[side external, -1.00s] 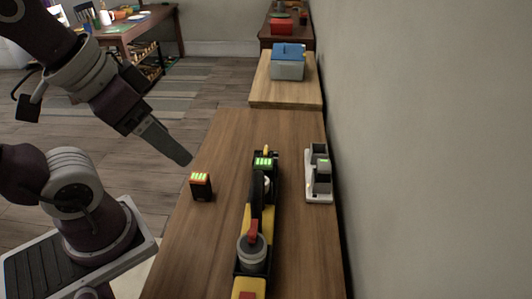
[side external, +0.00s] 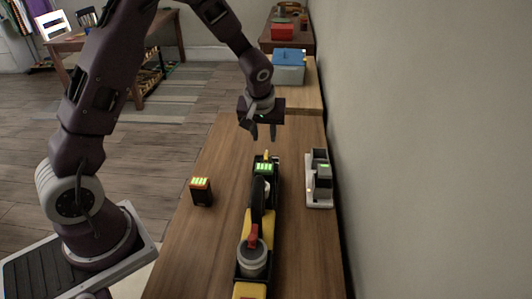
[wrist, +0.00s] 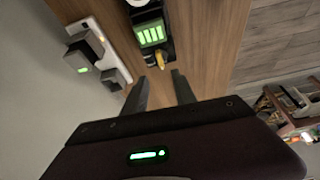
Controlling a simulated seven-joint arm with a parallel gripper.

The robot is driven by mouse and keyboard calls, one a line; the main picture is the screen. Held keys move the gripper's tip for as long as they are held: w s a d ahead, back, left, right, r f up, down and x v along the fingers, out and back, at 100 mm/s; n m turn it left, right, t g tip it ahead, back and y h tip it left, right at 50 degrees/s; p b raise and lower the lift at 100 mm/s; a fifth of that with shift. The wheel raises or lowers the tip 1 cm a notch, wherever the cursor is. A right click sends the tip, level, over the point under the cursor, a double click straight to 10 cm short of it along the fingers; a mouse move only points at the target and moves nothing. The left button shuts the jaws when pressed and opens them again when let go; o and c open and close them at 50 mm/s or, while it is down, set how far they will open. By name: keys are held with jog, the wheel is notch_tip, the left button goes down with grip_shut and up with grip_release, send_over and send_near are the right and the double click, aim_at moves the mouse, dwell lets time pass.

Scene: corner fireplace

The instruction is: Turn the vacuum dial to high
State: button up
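The vacuum (side external: 248,222) is a long yellow and black body lying along the table. A grey round knob with a red lever (side external: 253,238) is on its near part, and a battery with green lit bars (side external: 264,168) is at its far end. A small yellow piece (side external: 266,154) sticks out past the battery. The wrist view shows the lit battery (wrist: 150,35) and the yellow piece (wrist: 160,60). I cannot tell which part is the dial. My gripper (side external: 263,132) points down above the vacuum's far end, fingers apart and empty; they also show in the wrist view (wrist: 161,78).
A loose battery with lit bars (side external: 201,191) stands left of the vacuum. A white charger (side external: 319,180) holding a grey block stands on the right, near the wall (side external: 430,150). A grey box with a blue lid (side external: 289,66) sits on a farther table. Bare wood (side external: 205,245) lies to the left.

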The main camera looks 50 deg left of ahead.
aim_at(266, 155)
jog(key=x, duration=1)
jog(key=shift+f, duration=0.25)
jog(key=shift+c, duration=0.2)
grip_shut()
